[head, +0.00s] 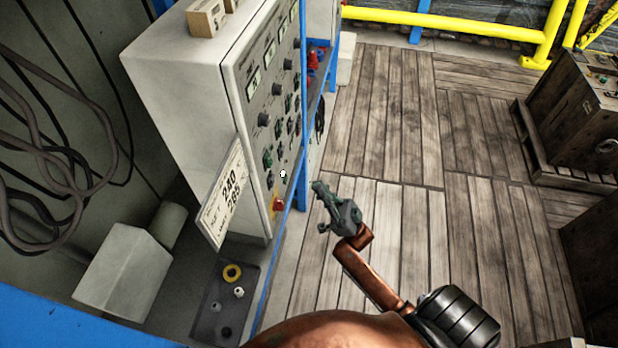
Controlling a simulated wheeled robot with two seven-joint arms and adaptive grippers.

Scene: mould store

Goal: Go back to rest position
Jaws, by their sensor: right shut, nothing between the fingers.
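My right gripper (325,202) is at the end of my copper-coloured right arm, near the middle of the head view. Its dark grey-green fingers point up and to the left, and it is shut with nothing in it. It shows against the plank floor, just right of the control cabinet's (186,105) lower front corner, and appears apart from it. My left gripper is not in view.
The cabinet has dials, knobs, a red knob (279,204) and a number plate (221,196). A dark tray (212,323) holds a yellow ring (232,273) and small parts. A yellow rail (440,20) and a crate (585,115) stand beyond. The plank floor (440,130) is clear.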

